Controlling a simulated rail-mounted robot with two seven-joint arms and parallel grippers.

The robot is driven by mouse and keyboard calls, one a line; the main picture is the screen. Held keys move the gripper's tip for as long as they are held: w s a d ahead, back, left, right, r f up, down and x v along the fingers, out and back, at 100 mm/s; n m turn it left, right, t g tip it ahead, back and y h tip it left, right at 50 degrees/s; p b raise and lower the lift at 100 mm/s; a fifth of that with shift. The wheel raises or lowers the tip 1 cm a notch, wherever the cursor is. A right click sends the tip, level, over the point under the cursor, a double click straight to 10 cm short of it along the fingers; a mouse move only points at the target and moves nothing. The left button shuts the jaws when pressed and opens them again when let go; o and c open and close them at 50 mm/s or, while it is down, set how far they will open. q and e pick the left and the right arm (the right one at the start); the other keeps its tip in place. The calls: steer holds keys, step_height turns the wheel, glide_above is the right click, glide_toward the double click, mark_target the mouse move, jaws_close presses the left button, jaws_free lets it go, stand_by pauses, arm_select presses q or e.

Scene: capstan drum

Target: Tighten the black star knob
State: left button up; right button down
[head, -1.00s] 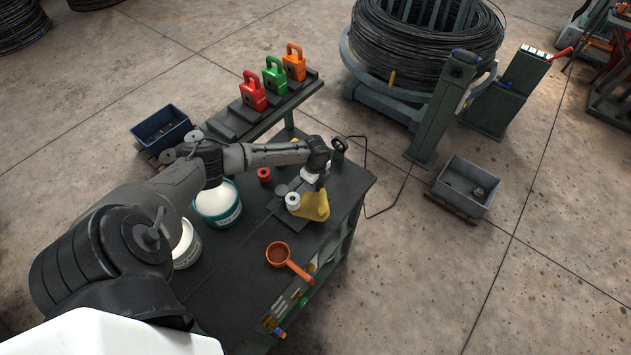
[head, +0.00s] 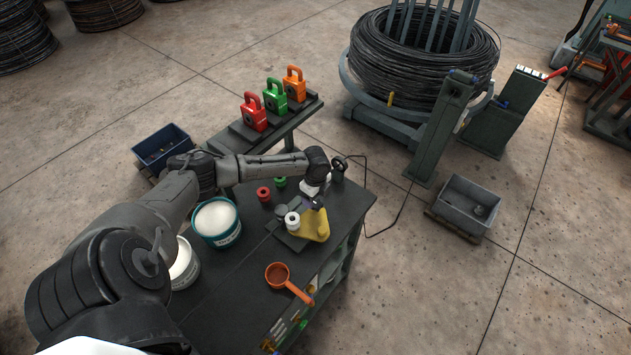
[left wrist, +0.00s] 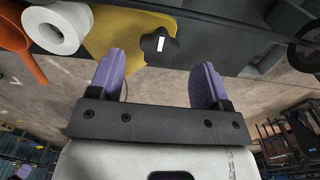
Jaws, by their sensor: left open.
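The black star knob (left wrist: 158,45) sits on a yellow plate (left wrist: 120,30) in the left wrist view. It lies just beyond the gap between the purple fingertips of my left gripper (left wrist: 158,72), which is open and empty. In the head view the yellow plate (head: 317,228) is on the dark workbench (head: 235,290), and the knob shows as a small dark spot (head: 317,204) on it. My left gripper (head: 306,201) is close to the knob there, and its fingers are small and hard to make out. My right gripper is not in view.
A black handwheel (head: 338,165) is behind my wrist. An orange ladle (head: 278,275) lies toward the bench front. A teal bucket (head: 216,222) and a red spool (head: 263,194) stand left. Bare bench lies around the ladle.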

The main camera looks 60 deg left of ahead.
mark_target(315, 203)
arm_select(q)
step_height(315, 203, up, 10)
steer(key=b, duration=0.1)
stand_by(0.4)
stand_by(0.5)
